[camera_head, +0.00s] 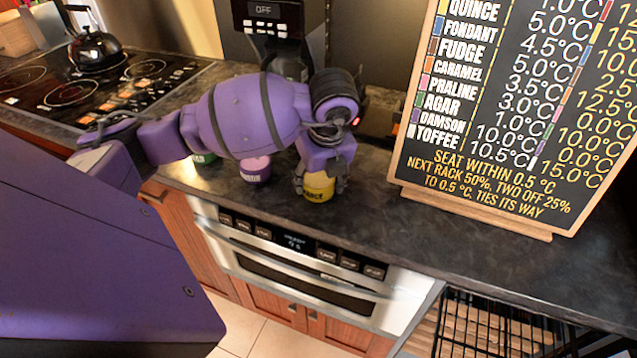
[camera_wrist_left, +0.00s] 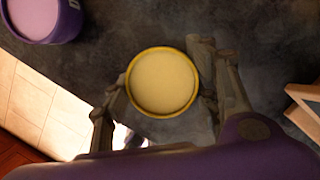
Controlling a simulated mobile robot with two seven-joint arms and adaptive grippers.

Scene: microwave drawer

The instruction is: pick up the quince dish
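The quince dish (camera_head: 319,186) is a small yellow round pot near the counter's front edge; the end of its dark lettering shows. In the left wrist view the dish (camera_wrist_left: 162,82) is seen from above, with a pale yellow top and a darker yellow rim. My left gripper (camera_head: 320,184) points down over it, one finger on each side. In the left wrist view the fingers of the left gripper (camera_wrist_left: 160,75) lie very close to the rim; whether both touch it I cannot tell. My right gripper is not in view.
A purple pot with a pink top (camera_head: 256,169) stands to the left, and a green pot (camera_head: 204,158) beyond it. A chalkboard (camera_head: 520,110) stands at the right. A microwave drawer (camera_head: 300,262) is below the counter. A stove with a kettle (camera_head: 95,50) is at the left.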

